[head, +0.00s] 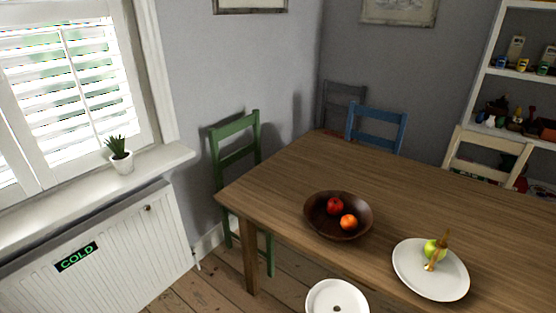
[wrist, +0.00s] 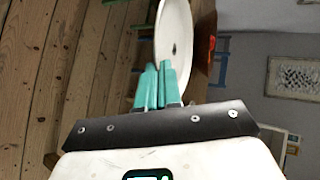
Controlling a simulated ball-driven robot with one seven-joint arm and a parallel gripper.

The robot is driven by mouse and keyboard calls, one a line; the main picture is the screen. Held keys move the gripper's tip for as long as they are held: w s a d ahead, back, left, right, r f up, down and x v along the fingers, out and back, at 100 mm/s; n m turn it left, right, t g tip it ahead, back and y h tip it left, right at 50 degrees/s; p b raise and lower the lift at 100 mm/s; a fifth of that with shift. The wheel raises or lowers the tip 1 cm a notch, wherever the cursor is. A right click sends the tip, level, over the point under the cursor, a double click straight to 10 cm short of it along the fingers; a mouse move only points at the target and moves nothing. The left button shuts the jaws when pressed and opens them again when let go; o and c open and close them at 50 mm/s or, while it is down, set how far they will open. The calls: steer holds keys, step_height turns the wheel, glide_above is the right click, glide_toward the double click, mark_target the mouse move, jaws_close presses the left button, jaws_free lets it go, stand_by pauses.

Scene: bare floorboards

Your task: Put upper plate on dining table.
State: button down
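A white plate (head: 337,299) with a small dark mark at its middle shows at the bottom of the head view, in front of the table's near edge and cut off by the frame. In the wrist view the plate (wrist: 174,30) stands edge-up in the picture, beyond the fingertips. My gripper (wrist: 161,72) has teal fingers close together, shut on the plate's near rim. My gripper is not seen in the head view. The wooden dining table (head: 290,168) fills the right side.
A dark bowl (head: 338,232) with red and orange fruit stands near the table's front edge. Green (head: 237,155), blue (head: 376,128) and cream (head: 484,158) chairs surround the table. A radiator (head: 110,255) is at left. The table's left end and back are clear.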

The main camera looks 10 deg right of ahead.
steer(key=a+f, duration=0.1)
steer(key=a, duration=0.1)
steer(key=w+a+f, duration=0.1)
steer(key=a, duration=0.1)
steer(key=shift+f, duration=0.3)
steer(key=shift+r, duration=0.1)
